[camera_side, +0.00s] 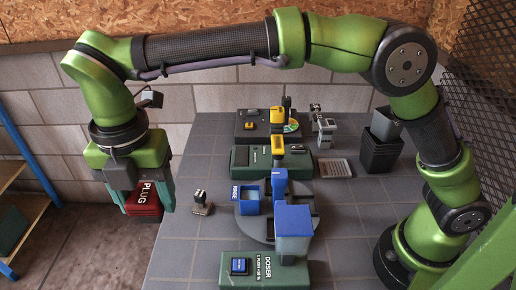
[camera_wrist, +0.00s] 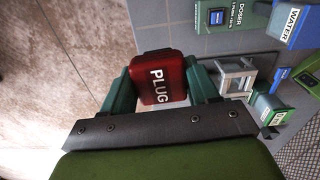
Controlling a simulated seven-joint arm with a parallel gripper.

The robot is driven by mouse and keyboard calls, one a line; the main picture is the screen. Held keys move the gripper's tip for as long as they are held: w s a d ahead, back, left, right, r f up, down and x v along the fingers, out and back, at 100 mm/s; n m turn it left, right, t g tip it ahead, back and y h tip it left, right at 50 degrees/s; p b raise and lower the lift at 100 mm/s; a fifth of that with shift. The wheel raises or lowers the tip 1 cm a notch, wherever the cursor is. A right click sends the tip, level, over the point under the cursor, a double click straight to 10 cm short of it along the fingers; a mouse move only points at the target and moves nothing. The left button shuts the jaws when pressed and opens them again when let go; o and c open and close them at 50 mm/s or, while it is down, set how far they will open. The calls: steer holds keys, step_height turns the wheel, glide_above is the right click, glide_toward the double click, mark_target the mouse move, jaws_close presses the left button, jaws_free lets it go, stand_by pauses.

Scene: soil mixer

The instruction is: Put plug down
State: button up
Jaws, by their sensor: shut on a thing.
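The plug is a red block with white "PLUG" lettering. In the side view the plug (camera_side: 145,203) hangs between the fingers of my gripper (camera_side: 141,198), at the far left, beyond the table's left edge and over the floor. In the wrist view the plug (camera_wrist: 158,78) sits between the two green fingers of my gripper (camera_wrist: 160,90), which is shut on it. The plug's far side is hidden.
A small grey stand (camera_side: 202,203) is near the table's left edge. The doser (camera_side: 262,268), a blue mixer unit (camera_side: 280,190) and a black bin (camera_side: 380,150) stand on the grey table (camera_side: 180,255). A wooden shelf (camera_side: 30,215) is at far left.

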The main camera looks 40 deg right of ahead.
steer(key=w+d+m, duration=0.3)
steer(key=w+d, duration=0.3)
steer(key=d, duration=0.4)
steer(key=w+d+m, duration=0.2)
steer(key=w+d, duration=0.3)
steer(key=d, duration=0.5)
steer(key=w+d+m, duration=0.3)
steer(key=w+d, duration=0.3)
steer(key=d, duration=0.4)
steer(key=d+m, duration=0.3)
steer(key=d, duration=1.1)
steer(key=s+d+m, duration=0.3)
steer(key=s+d, duration=0.2)
steer(key=d, duration=0.5)
steer(key=s+d+m, duration=0.2)
steer(key=s+d, duration=0.2)
steer(key=d, duration=0.6)
steer(key=s+d+m, duration=0.3)
steer(key=s+d, duration=0.2)
steer(key=d, duration=0.6)
steer(key=f, duration=1.7)
steer(key=shift+a, duration=0.35)
steer(key=shift+w+f, duration=0.1)
steer(key=shift+f, duration=1.95)
